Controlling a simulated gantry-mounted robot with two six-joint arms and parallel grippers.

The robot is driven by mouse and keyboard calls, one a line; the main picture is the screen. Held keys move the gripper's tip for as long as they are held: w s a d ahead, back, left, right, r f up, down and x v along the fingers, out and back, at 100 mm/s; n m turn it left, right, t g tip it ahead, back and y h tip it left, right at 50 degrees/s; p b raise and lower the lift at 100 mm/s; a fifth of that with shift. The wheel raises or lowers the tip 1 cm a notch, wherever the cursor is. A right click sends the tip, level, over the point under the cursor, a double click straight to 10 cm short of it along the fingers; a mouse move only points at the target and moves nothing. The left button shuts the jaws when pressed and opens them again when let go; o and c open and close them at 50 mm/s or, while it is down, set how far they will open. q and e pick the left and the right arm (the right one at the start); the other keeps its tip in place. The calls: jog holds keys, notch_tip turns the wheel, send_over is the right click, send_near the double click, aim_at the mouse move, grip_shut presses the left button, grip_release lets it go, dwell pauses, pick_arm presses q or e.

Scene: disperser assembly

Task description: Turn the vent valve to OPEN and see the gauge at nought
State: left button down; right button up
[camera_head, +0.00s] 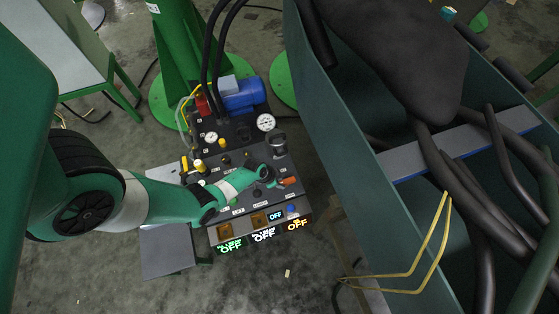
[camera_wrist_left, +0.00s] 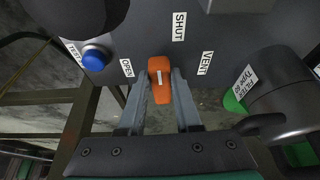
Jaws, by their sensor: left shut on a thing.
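The vent valve's orange handle (camera_wrist_left: 160,82) sits between the fingers of my left gripper (camera_wrist_left: 160,100) in the left wrist view. The fingers are shut on it. The OPEN label (camera_wrist_left: 127,68) is left of the handle, SHUT (camera_wrist_left: 179,27) is above right, and VENT (camera_wrist_left: 206,62) is to the right. The handle also shows in the head view (camera_head: 290,181), at the panel's right side, with my left gripper (camera_head: 276,183) at it.
A blue button (camera_wrist_left: 94,60) and a dark cylinder labelled FILTER (camera_wrist_left: 287,100) flank the valve. Lit OFF displays (camera_head: 264,236) line the panel's front. A blue motor (camera_head: 242,94) stands behind. A large green bin (camera_head: 335,130) with dark hoses is close on the right.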

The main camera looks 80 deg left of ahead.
pick_arm(q)
jog(key=shift+d+n+y+p, duration=0.35)
jog(key=shift+n+y+p, duration=0.15)
jog(key=shift+n, duration=0.7)
jog(key=n, duration=0.1)
jog(key=n+y, duration=0.1)
jog(key=shift+w+d+n, duration=0.25)
jog(key=shift+d+n, duration=0.05)
jog(key=n, duration=0.1)
jog(key=n+g, duration=0.1)
jog(key=shift+w+d+f+n+y+b, duration=0.1)
jog(key=shift+w+d+n+y+b, duration=0.2)
jog(key=shift+y, duration=0.1)
jog(key=n, duration=0.1)
jog(key=n+g+b, duration=0.1)
jog(key=n, duration=0.1)
jog(key=shift+w+d+n+y+b, duration=0.25)
jog(key=shift+w+n+y+b, duration=0.05)
jog(key=shift+y, duration=0.1)
jog(key=n+g, duration=0.1)
jog(key=n, duration=0.2)
jog(key=shift+w+d+n+g, duration=0.15)
jog(key=shift+w+n+g, duration=0.15)
jog(key=shift+w+g, duration=0.1)
jog(key=shift+w+n+g, duration=0.25)
jog(key=shift+n+g, duration=0.25)
jog(key=shift+n, duration=0.9)
